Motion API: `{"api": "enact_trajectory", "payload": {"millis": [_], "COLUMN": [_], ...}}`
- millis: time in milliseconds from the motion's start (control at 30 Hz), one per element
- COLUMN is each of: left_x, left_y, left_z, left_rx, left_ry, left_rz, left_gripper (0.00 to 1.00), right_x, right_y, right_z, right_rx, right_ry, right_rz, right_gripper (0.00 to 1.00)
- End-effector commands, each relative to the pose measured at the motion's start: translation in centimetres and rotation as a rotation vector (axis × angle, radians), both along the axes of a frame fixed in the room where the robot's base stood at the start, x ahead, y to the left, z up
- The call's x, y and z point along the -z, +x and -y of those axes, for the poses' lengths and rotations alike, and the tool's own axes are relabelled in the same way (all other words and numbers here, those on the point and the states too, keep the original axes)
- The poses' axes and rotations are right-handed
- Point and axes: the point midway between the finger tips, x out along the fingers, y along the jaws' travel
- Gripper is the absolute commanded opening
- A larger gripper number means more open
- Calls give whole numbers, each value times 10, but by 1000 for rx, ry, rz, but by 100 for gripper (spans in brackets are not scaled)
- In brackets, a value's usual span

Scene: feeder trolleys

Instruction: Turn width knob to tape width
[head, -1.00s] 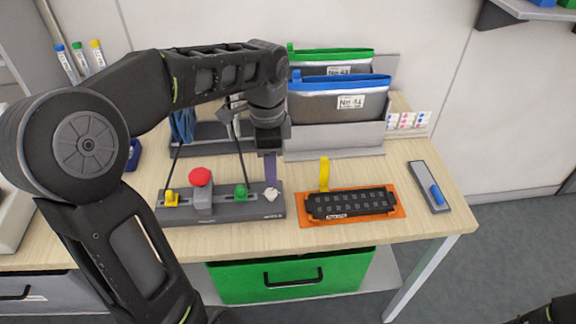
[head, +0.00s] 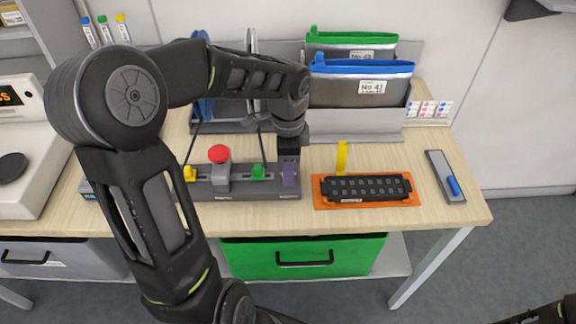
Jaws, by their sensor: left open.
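A grey feeder fixture (head: 240,194) lies along the table, with a red mushroom button (head: 219,154), a yellow knob (head: 190,173) and a green knob (head: 258,171) on it. The pale width knob at its right end is now hidden behind my left gripper (head: 289,178). That gripper is open and points down over the right end of the fixture, at the knob's place. Whether its fingers touch the knob cannot be seen. At the lower right corner only a dark piece of my right arm shows; its gripper is out of view.
Right of the fixture, a black feeder part (head: 367,187) sits on an orange tray (head: 322,204) with a yellow upright tab (head: 342,157). A grey strip with a blue slider (head: 453,185) lies farther right. Labelled pouches (head: 361,92) stand behind. A white device (head: 35,150) is at left.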

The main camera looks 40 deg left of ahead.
Motion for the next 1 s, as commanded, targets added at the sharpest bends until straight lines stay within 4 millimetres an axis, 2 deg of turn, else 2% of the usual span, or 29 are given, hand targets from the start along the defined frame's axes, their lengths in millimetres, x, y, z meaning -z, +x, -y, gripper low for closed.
{"api": "enact_trajectory", "payload": {"millis": [333, 900, 1000], "left_x": [6, 5, 5], "left_y": [0, 0, 0], "left_z": [0, 0, 0], "left_rx": [0, 1, 1], "left_ry": [0, 0, 0], "left_rz": [1, 1, 1], "left_gripper": [48, 2, 0], "right_x": [0, 0, 0], "right_y": [0, 0, 0], "right_z": [0, 0, 0], "right_rx": [0, 0, 0], "right_ry": [0, 0, 0], "right_rz": [0, 0, 0], "right_gripper": [36, 36, 36]}}
